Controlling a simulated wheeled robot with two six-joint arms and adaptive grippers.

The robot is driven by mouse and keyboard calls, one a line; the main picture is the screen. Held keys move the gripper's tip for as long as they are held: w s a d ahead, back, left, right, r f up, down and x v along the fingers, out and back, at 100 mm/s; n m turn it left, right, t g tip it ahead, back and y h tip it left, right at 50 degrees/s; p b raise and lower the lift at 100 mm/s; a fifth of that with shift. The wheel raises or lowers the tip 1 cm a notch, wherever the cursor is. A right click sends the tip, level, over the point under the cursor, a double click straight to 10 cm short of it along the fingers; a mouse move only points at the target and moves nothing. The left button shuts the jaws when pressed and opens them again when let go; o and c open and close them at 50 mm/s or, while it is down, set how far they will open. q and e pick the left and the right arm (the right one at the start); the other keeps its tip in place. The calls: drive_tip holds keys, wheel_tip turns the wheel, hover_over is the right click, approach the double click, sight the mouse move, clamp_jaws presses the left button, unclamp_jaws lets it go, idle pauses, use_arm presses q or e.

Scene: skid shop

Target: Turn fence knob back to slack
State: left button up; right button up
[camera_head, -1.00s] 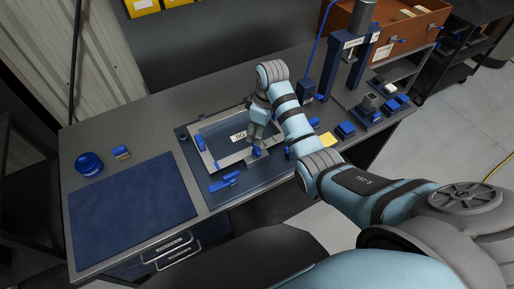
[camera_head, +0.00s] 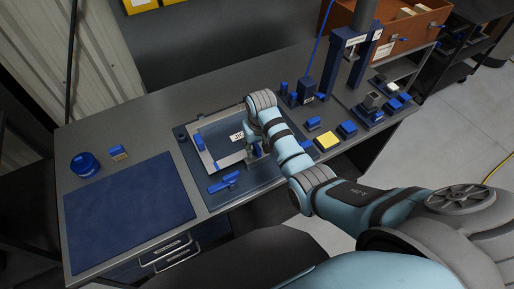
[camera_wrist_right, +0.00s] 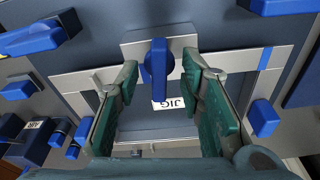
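The blue fence knob (camera_wrist_right: 158,70) stands on a grey metal block at the edge of the jig, its grip bar running up and down the picture in the right wrist view. My right gripper (camera_wrist_right: 160,95) is open, with one green finger on each side of the knob and a visible gap to both. In the head view my right gripper (camera_head: 254,150) is low over the front right part of the jig frame (camera_head: 207,160), and the knob is mostly hidden there. My left gripper is not in view.
A blue lever (camera_head: 224,182) lies at the front of the jig base. A blue mat (camera_head: 130,210) and a blue round container (camera_head: 85,164) are at the left.

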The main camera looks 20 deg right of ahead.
drive_tip(key=shift+r, duration=0.1)
clamp_jaws()
drive_tip(key=shift+s+r+n+p, duration=0.15)
drive_tip(key=shift+r+n+p, duration=0.1)
drive_tip(key=shift+n+p, duration=0.65)
drive_tip(key=n, duration=0.2)
drive_tip(key=shift+d+f+n+y, duration=0.1)
drive_tip(key=shift+f+n+y, duration=0.1)
drive_tip(key=shift+n+y, duration=0.15)
drive_tip(key=n, duration=0.3)
drive_tip(key=shift+r, duration=0.1)
drive_tip(key=shift+n+y, duration=0.25)
drive_tip(key=shift+n, duration=0.6)
